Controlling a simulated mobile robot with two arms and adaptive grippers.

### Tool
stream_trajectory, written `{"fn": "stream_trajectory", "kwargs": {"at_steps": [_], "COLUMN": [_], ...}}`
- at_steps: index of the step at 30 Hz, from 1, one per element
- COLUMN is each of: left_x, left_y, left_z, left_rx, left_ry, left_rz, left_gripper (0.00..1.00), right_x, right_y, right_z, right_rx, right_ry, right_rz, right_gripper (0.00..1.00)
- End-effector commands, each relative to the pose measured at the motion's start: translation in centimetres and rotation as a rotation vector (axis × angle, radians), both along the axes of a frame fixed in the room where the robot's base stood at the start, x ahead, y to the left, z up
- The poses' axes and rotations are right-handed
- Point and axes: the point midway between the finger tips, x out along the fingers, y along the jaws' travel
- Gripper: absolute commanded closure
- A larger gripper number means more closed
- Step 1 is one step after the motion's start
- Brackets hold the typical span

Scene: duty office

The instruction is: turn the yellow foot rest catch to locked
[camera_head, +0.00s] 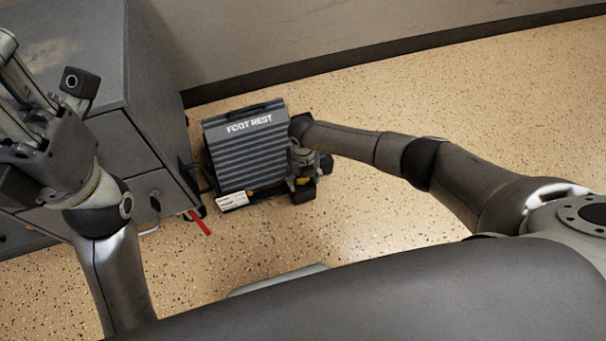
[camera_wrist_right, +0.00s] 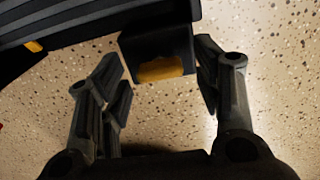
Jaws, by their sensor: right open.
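The dark grey foot rest (camera_head: 243,150) with a ribbed top stands on the floor beside the grey cabinet. A yellow-orange catch (camera_wrist_right: 162,70) shows on the end of a black block (camera_wrist_right: 157,48) at the foot rest's edge in the right wrist view. My right gripper (camera_head: 303,188) is at the foot rest's right front corner. Its fingers (camera_wrist_right: 163,88) are open on either side of the block, with the catch between them and no clear grip on it. My left gripper (camera_head: 22,95) is raised at the far left, partly cut off, away from the foot rest.
The grey drawer cabinet (camera_head: 62,62) stands close on the left, with a red lever (camera_head: 200,223) low at its corner. A white label (camera_head: 232,199) is on the foot rest's front. A second orange spot (camera_wrist_right: 33,46) shows on the foot rest. Speckled floor (camera_head: 480,110) is clear to the right.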

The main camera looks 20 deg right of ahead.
Motion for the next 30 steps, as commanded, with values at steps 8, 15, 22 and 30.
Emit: {"fn": "stream_trajectory", "kwargs": {"at_steps": [8,15,22,30], "left_x": [0.0,-0.1,-0.1,-0.1], "left_y": [0.0,0.0,0.0,0.0], "left_z": [0.0,0.0,0.0,0.0], "left_rx": [-0.001,-0.001,-0.001,-0.001], "left_ry": [-0.002,-0.002,-0.002,-0.002], "left_rz": [0.000,0.000,-0.001,-0.001], "left_gripper": [0.66,0.66,0.66,0.66], "right_x": [0.2,0.1,0.1,0.0], "right_y": [0.0,0.0,-0.1,0.0], "right_z": [1.9,5.7,9.6,11.9], "right_rx": [0.001,0.000,0.000,0.000], "right_ry": [-0.003,-0.004,-0.003,0.000], "right_rz": [0.002,0.002,0.000,-0.001], "right_gripper": [0.41,0.41,0.41,0.41]}}
